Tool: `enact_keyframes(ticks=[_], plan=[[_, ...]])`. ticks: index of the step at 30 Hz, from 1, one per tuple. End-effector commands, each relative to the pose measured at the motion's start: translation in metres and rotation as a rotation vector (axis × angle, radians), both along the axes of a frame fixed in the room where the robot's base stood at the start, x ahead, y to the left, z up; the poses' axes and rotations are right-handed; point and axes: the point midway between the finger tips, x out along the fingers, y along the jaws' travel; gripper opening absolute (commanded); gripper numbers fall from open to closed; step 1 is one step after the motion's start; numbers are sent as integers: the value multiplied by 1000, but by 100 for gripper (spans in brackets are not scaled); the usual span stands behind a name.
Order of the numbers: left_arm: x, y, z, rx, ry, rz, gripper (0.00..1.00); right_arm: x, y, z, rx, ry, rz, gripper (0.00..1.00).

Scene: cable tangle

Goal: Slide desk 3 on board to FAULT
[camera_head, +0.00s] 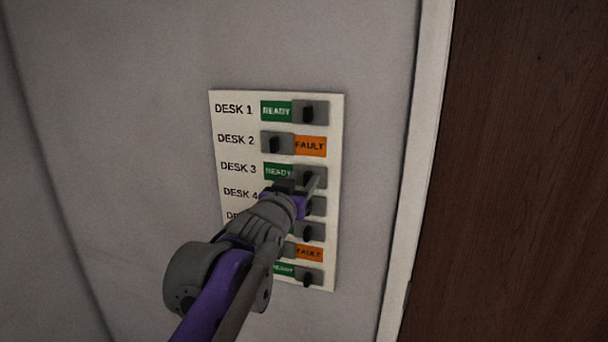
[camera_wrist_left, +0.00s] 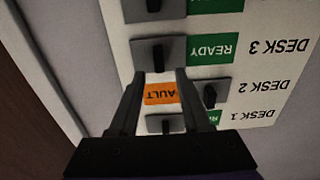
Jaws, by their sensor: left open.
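The white board (camera_head: 237,127) on the wall has rows of labelled sliders. In the desk 3 row, the grey slider (camera_head: 321,172) with a dark knob sits at the right, and green READY (camera_head: 277,172) shows at its left. The wrist view, turned upside down, also shows the desk 3 slider (camera_wrist_left: 146,52). My left gripper (camera_head: 300,186) is in front of the board at this row, partly covering the slider. It is open in the wrist view (camera_wrist_left: 159,74), its fingertips apart and lined up toward the knob; contact cannot be told. My right gripper is out of view.
Desk 2 shows orange FAULT (camera_head: 311,146), with its slider (camera_head: 286,143) at the left. The desk 1 slider (camera_head: 316,105) is at the right. My left arm hides parts of the lower rows. A pale frame (camera_head: 416,150) and brown wooden surface (camera_head: 520,170) stand right of the board.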

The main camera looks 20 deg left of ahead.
Motion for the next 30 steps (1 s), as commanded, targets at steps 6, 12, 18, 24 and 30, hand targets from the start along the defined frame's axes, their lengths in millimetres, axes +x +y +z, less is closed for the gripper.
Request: enact_keyframes(ticks=[6,12,18,24,30], plan=[[19,-1,0,-1,0,0,48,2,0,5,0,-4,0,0],[21,-1,-1,0,0,0,48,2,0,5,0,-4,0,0],[20,-1,-1,0,0,0,30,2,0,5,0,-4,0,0],[20,-1,-1,0,0,0,0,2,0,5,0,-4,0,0],[20,-1,-1,0,0,0,0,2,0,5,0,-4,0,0]])
